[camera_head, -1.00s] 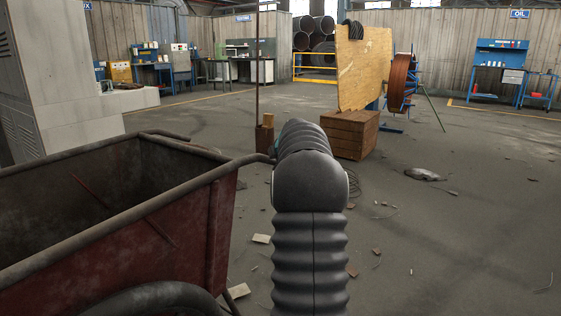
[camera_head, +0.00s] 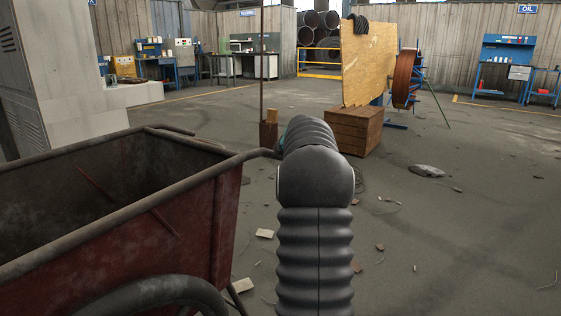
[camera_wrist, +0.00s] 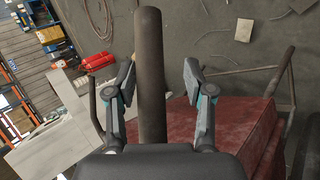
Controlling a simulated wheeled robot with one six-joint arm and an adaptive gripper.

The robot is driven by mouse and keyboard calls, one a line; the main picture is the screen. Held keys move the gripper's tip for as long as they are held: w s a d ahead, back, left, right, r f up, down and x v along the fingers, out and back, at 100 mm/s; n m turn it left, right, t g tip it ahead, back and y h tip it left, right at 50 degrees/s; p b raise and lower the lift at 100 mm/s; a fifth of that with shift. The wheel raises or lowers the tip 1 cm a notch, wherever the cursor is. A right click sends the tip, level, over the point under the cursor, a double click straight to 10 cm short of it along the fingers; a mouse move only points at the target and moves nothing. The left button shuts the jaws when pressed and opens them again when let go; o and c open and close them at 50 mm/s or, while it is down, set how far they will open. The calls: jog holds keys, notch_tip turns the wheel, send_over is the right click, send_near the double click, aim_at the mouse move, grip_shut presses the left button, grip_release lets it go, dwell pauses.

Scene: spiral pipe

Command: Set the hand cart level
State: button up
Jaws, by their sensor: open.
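The hand cart is a worn dark-red tub with a grey tubular rim (camera_head: 120,216), at the left in the head view. Its rim bar ends as a handle (camera_head: 262,155) beside my arm. In the wrist view its red side (camera_wrist: 235,125) is at the lower right. A dark round bar (camera_wrist: 150,40), apparently this handle, runs between the fingers of my gripper (camera_wrist: 158,78). In the head view my arm hides most of the gripper. The handle's depth between the fingers is unclear.
A wooden crate (camera_head: 352,132) with an upright plywood board (camera_head: 368,62) stands ahead, beside a copper-coloured reel (camera_head: 405,78). A thin pole (camera_head: 262,65) rises just beyond the handle. Small debris (camera_head: 265,234) litters the floor. The floor at the right is mostly free.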

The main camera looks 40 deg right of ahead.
jog(key=v, duration=1.1)
dwell(0.3)
jog(key=s+a+f+m+g+y, duration=0.1)
jog(key=s+a+f+m+g, duration=0.1)
jog(key=s+a+f+m, duration=0.35)
jog(key=s+a+f+m+g+y, duration=0.1)
jog(key=s+a+f+m, duration=0.1)
jog(key=a+f+m, duration=0.5)
jog(key=s+a+r+p, duration=0.1)
jog(key=s+a, duration=0.6)
jog(key=a, duration=0.4)
jog(key=s+a+r+m+y+p, duration=0.1)
jog(key=s+a, duration=0.6)
jog(key=a, duration=0.3)
jog(key=s+a+r+p, duration=0.1)
jog(key=s+a, duration=0.6)
jog(key=a, duration=0.4)
jog(key=shift+a+y, duration=0.3)
jog(key=shift+a, duration=0.05)
